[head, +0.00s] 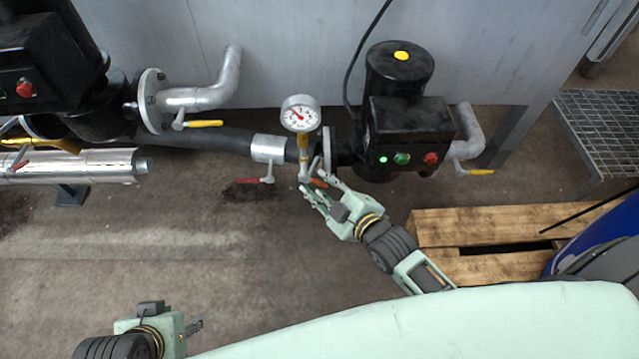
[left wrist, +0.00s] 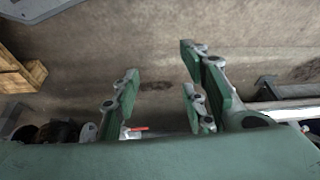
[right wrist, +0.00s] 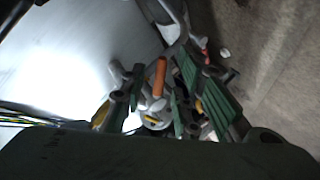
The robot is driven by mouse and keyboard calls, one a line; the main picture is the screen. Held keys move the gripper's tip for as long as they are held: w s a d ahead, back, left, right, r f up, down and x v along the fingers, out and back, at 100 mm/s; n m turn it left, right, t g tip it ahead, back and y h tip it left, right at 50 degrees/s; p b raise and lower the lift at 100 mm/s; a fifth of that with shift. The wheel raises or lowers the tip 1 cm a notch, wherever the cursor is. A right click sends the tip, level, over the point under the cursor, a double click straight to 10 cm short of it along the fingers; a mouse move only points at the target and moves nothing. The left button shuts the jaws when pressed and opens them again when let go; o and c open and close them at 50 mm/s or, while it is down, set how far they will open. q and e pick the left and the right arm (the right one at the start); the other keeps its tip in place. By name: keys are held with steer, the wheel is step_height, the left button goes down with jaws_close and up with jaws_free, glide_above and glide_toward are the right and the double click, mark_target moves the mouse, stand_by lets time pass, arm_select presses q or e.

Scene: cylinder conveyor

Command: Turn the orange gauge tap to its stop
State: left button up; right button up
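The orange gauge tap (head: 318,183) sits on the pipe below the round white pressure gauge (head: 299,113). Its orange handle also shows in the right wrist view (right wrist: 160,77), between the fingers there. My right gripper (head: 316,187) is at the tap, its fingers open and spread to either side of the handle. I cannot tell whether a finger touches it. My left gripper (head: 196,326) is low at the left of the head view, away from the pipe. In the left wrist view its fingers (left wrist: 160,100) are open and empty.
A red-handled valve (head: 253,181) is left of the tap. A black pump (head: 405,125) with lit green and red buttons stands to the right, with a yellow-handled valve (head: 480,172) beyond. A wooden pallet (head: 485,227) lies at right.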

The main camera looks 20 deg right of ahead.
steer(key=shift+x, duration=0.8)
arm_select(q)
steer(key=shift+w+d+r+t, duration=0.2)
steer(key=shift+w+t, duration=0.1)
steer(key=shift+w, duration=0.3)
steer(key=shift+w+d+r+t, duration=0.15)
steer(key=shift+w+t, duration=0.15)
steer(key=shift+w, duration=0.25)
steer(key=shift+f, duration=0.1)
arm_select(e)
steer(key=shift+r, duration=0.1)
jaws_close()
